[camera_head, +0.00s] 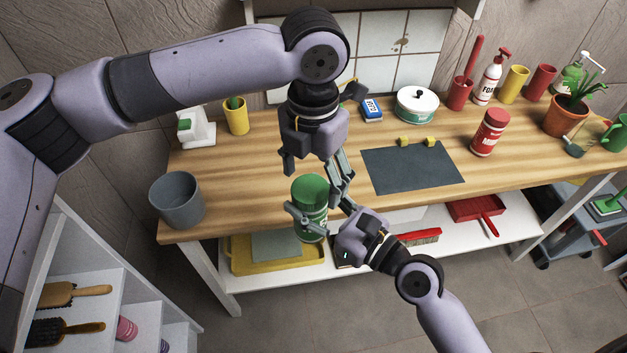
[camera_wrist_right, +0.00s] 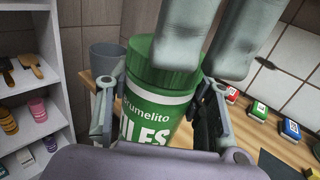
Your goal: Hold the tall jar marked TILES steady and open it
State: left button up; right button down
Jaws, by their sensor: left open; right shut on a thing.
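The jar marked TILES (camera_head: 311,227) is green with a white band and a ribbed green lid (camera_head: 311,190), which is on it. My right gripper (camera_head: 318,212) is shut around the jar's body and holds it near the table's front edge. In the right wrist view the jar (camera_wrist_right: 154,112) stands between the two fingers, with part of its lettering hidden below. My left gripper (camera_head: 317,172) is open and empty, pointing down just above the lid. In the right wrist view its fingers (camera_wrist_right: 212,40) show above and beside the lid (camera_wrist_right: 163,66), apparently apart from it.
A grey pot (camera_head: 177,200) stands at the table's left end. A dark mat (camera_head: 412,168) lies right of the jar. A yellow tray (camera_head: 285,262) is on the shelf below.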

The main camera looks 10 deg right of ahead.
pick_arm(q)
notch_tip(320, 180, up, 3)
jog(key=shift+f, duration=0.1)
jog(key=r, duration=0.3)
jog(key=shift+w+a, duration=0.1)
jog(key=shift+a, duration=0.1)
jog(key=shift+f, duration=3.9)
jog(key=shift+c, duration=0.6)
jog(key=c, duration=1.1)
jog(key=o, duration=1.2)
jog(key=shift+o, duration=0.2)
